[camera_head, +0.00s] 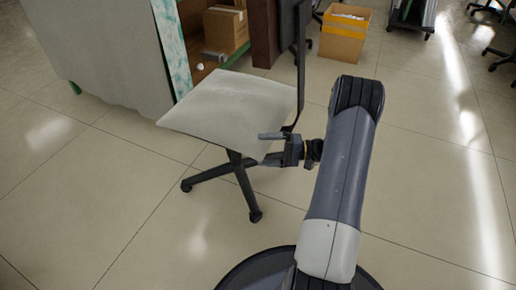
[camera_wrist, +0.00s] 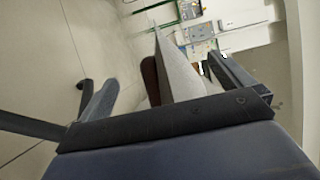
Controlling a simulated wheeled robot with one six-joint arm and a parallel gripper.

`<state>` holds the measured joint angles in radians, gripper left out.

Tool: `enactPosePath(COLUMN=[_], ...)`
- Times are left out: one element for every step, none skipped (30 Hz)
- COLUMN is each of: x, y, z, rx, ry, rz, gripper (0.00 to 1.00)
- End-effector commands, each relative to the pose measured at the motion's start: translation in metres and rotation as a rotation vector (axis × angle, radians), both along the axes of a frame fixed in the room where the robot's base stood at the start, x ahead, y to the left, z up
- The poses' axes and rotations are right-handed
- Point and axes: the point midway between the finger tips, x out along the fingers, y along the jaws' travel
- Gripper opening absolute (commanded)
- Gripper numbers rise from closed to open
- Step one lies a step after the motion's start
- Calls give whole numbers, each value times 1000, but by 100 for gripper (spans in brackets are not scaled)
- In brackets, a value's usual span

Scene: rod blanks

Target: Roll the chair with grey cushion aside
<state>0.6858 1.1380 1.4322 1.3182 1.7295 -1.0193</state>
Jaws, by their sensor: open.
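The chair with the grey cushion (camera_head: 225,103) stands left of my arm in the head view, with a black backrest (camera_head: 300,45) on its right side and a dark star base (camera_head: 238,178) on casters. My gripper (camera_head: 268,147) is open at the cushion's near right edge. One finger shows over the cushion's top, and the other is lower at its edge. In the wrist view the cushion (camera_wrist: 178,75) appears nearly edge-on between my open gripper (camera_wrist: 168,88) fingers. Whether either finger touches it I cannot tell.
A grey-sided table or cabinet (camera_head: 95,45) stands behind the chair at left, with a cardboard box (camera_head: 225,29) beside it. An open yellow-brown box (camera_head: 342,38) is on the floor at the back. Bare floor lies to the left, front and right.

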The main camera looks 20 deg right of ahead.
Motion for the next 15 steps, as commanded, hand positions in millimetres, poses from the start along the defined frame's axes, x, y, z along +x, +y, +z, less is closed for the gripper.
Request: enactPosePath(x=[-4,-6,-10,-12,-14,-17,-19,-21,-23,-24,-25,-26,-27,-28,-28], y=[-12,-18,-25,-31,-36,-43,-47,-52,-56,-59,-62,-65,-66,-68,-69], z=[4,4,3,3,3,3,2,2,2,2,2,1,1,0,0], rx=[1,1,0,0,1,0,0,0,0,0,0,0,0,0,0], ry=[-1,0,1,-1,-1,0,0,0,0,0,0,1,1,1,1], rz=[-5,-5,-5,-5,-4,-3,-4,-4,-2,-1,-1,-2,-2,-1,0], gripper=[100,100,100,100,100,100,100,100,100,100,100,100,100,100,100])
